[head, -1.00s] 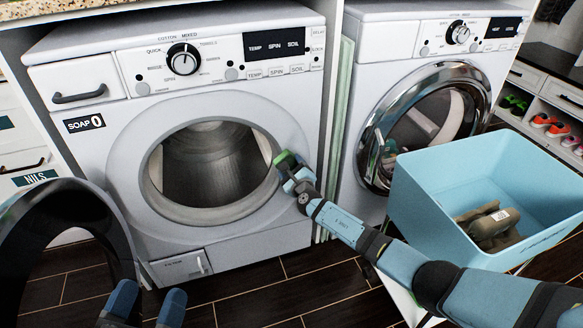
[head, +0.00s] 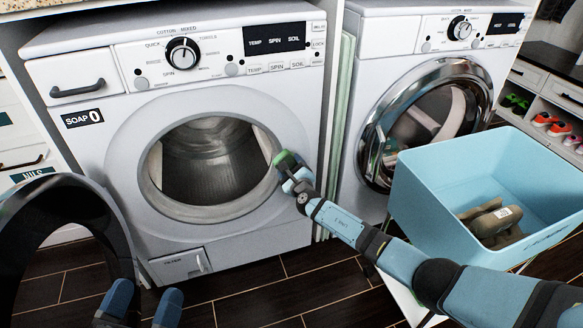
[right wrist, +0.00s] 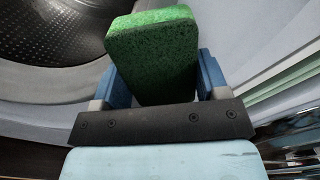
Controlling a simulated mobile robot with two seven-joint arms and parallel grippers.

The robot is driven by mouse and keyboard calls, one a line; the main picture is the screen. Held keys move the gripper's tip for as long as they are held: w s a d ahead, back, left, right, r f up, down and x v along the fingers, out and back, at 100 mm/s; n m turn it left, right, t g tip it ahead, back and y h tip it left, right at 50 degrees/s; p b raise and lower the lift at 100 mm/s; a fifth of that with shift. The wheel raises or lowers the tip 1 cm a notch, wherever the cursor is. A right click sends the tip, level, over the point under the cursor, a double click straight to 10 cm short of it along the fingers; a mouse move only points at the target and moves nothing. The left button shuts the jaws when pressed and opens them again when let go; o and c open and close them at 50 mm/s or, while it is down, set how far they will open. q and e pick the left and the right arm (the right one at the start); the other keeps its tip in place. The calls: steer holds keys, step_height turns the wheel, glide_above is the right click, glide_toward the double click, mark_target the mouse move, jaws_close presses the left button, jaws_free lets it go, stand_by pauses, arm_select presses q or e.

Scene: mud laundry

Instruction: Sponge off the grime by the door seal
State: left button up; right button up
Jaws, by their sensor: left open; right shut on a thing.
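The left washer stands with its round door opening bare, and the grey door seal (head: 180,212) rings the dark metal drum (head: 210,165). My right gripper (head: 287,170) is shut on a green sponge (right wrist: 152,50) at the right side of the opening, by the seal's outer edge. The sponge (head: 280,158) shows only in part in the head view. In the right wrist view it stands between the two blue fingers. I cannot tell whether it touches the seal. No grime is clearly visible. My left gripper (head: 143,305) is open and empty at the bottom left.
The washer's open door (head: 100,190) swings out at the left, close to my left gripper. A second machine with a chrome door (head: 365,155) stands to the right. A light blue bin (head: 440,205) with brownish cloth (head: 490,222) is at the right. Shoes (head: 545,118) sit on a shelf beyond.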

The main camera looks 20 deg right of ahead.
mark_target(289, 159)
steer(key=shift+a+r+p, duration=0.1)
steer(key=shift+r+p, duration=0.95)
steer(key=shift+r, duration=0.2)
step_height(289, 159, up, 3)
steer(key=p, duration=0.2)
steer(key=shift+w+a+r+p, duration=0.1)
steer(key=shift+a+p, duration=0.05)
steer(key=shift+p, duration=0.25)
step_height(289, 159, down, 2)
steer(key=shift+f+b, duration=0.1)
steer(key=shift+b, duration=1.1)
steer(key=shift+c, duration=0.3)
steer(key=shift+f+b, duration=0.8)
steer(key=shift+f, duration=0.35)
step_height(289, 159, down, 4)
steer(key=b, duration=0.4)
steer(key=shift+f, duration=0.1)
steer(key=shift+f, duration=0.1)
